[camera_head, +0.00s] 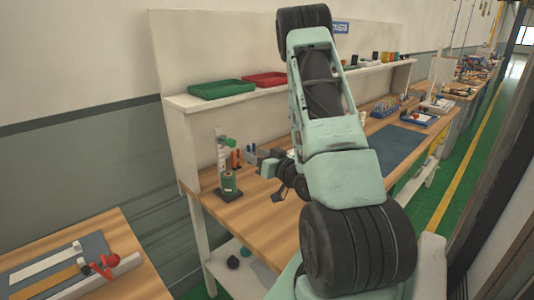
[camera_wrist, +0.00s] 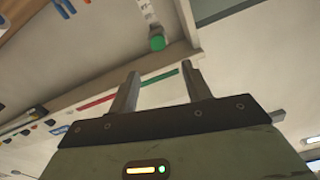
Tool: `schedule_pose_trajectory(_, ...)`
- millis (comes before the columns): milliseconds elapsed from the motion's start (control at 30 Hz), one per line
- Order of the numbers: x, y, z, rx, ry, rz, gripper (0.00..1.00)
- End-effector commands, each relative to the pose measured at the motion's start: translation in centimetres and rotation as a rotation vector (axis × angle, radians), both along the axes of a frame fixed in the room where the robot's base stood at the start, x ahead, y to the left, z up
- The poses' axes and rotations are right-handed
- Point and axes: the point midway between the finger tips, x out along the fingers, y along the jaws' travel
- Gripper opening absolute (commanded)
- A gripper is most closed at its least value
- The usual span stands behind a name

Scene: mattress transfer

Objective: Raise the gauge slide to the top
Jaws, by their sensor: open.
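The gauge appears to be the pale upright post (camera_head: 221,154) on the near left of the workbench, with a green part (camera_head: 223,142) near its top and a dark green cylinder (camera_head: 229,183) low at its front. I cannot tell for sure which part is the slide. My gripper (camera_head: 255,160) is to the right of the post, apart from it, above the bench. In the wrist view my gripper (camera_wrist: 160,80) has its two fingers apart with nothing between them. A green round part (camera_wrist: 157,43) with a pale marked strip (camera_wrist: 147,10) shows beyond the fingertips.
The workbench (camera_head: 232,215) has a shelf (camera_head: 222,99) above with a green tray (camera_head: 221,89) and a red tray (camera_head: 266,79). Small orange-handled tools (camera_head: 236,158) stand behind the gauge. A blue mat (camera_head: 398,148) lies farther right. My arm hides the middle of the bench.

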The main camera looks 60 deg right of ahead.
Motion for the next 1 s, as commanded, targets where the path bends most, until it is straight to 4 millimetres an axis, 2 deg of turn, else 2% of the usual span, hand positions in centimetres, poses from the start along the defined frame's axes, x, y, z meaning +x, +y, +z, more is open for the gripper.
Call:
schedule_pose_trajectory(33, -0.4, 0.1, 0.6, 0.005, 0.003, -0.001, 0.49)
schedule_pose_trajectory(433, -3.7, 0.9, 0.2, 0.004, 0.000, -0.003, 0.49)
schedule_pose_trajectory(1000, -4.1, 1.1, 0.1, 0.002, -0.003, -0.003, 0.49)
